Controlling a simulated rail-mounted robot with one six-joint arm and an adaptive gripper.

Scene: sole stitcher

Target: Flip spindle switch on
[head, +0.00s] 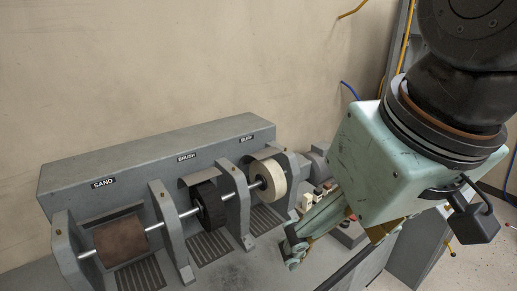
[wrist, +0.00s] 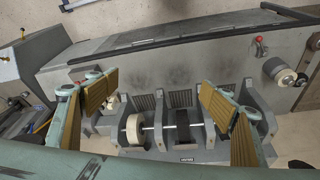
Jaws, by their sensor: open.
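The grey finishing machine (head: 150,150) stands against the wall in the head view, with a spindle (head: 182,213) carrying brown, black and cream wheels. Small cream-coloured fittings (head: 307,201) sit at its right end. A small grey box with a red part (head: 349,229) is beside my gripper; I cannot tell whether either is the spindle switch. My pale green gripper (head: 335,246) is at the right end of the machine. In the wrist view my gripper (wrist: 153,84) is wide open and empty, its tan-padded fingers apart above the bench. The left finger partly covers the area beside the cream wheel.
The cream buff wheel (wrist: 133,128) and black brush wheel (wrist: 183,127) lie below and between the fingers in the wrist view. A red-knobbed lever (wrist: 258,44) stands on the bench at upper right. Grey uprights (head: 166,231) separate the wheels. The bench surface (wrist: 190,67) ahead is mostly clear.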

